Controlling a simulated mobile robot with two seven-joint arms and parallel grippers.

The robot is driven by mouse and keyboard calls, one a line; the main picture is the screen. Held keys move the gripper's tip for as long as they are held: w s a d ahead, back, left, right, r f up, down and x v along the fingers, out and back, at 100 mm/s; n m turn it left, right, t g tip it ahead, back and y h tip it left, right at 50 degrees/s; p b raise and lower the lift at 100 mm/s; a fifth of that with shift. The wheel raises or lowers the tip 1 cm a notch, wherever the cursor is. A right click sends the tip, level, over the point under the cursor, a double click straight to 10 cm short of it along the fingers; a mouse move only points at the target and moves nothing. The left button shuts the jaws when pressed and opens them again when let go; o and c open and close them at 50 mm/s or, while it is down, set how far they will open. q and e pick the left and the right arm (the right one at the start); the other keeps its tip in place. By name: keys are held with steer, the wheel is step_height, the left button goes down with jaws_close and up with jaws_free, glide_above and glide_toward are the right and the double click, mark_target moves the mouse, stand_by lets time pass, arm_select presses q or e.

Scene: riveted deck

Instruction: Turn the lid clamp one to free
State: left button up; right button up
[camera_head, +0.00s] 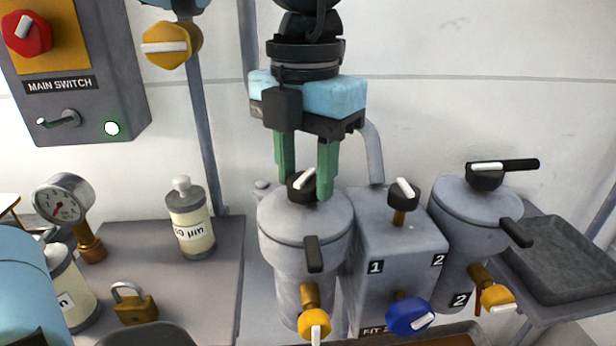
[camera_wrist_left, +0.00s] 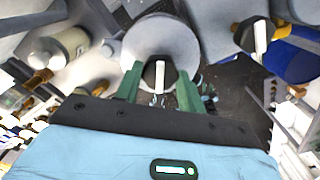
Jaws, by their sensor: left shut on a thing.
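Lid clamp one (camera_head: 297,190) is a black knob with a white bar, on top of the left grey canister (camera_head: 307,222). Its white bar slants up to the right in the head view. My left gripper (camera_head: 306,180) comes from above with two green fingers, one on each side of the knob, and is shut on it. In the left wrist view the knob (camera_wrist_left: 159,76) sits between the green fingertips, with its white bar running up and down; the round lid (camera_wrist_left: 160,38) lies behind it. My right gripper is not in view.
Right of the clamp stand a box with a black knob (camera_head: 404,192), marked 1 and 2, and a second canister with its clamp (camera_head: 486,177). Yellow valves (camera_head: 314,325) and a blue valve (camera_head: 410,316) are below. A bottle (camera_head: 190,222) and padlock (camera_head: 134,307) are left.

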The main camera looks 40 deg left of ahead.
arm_select(q)
steer(key=n+b, duration=0.1)
steer(key=n, duration=0.1)
steer(key=shift+n, duration=0.4)
steer(key=n, duration=0.2)
steer(key=shift+n+b, duration=0.3)
steer(key=shift+b, duration=0.05)
steer(key=shift+n, duration=0.4)
steer(key=o, duration=1)
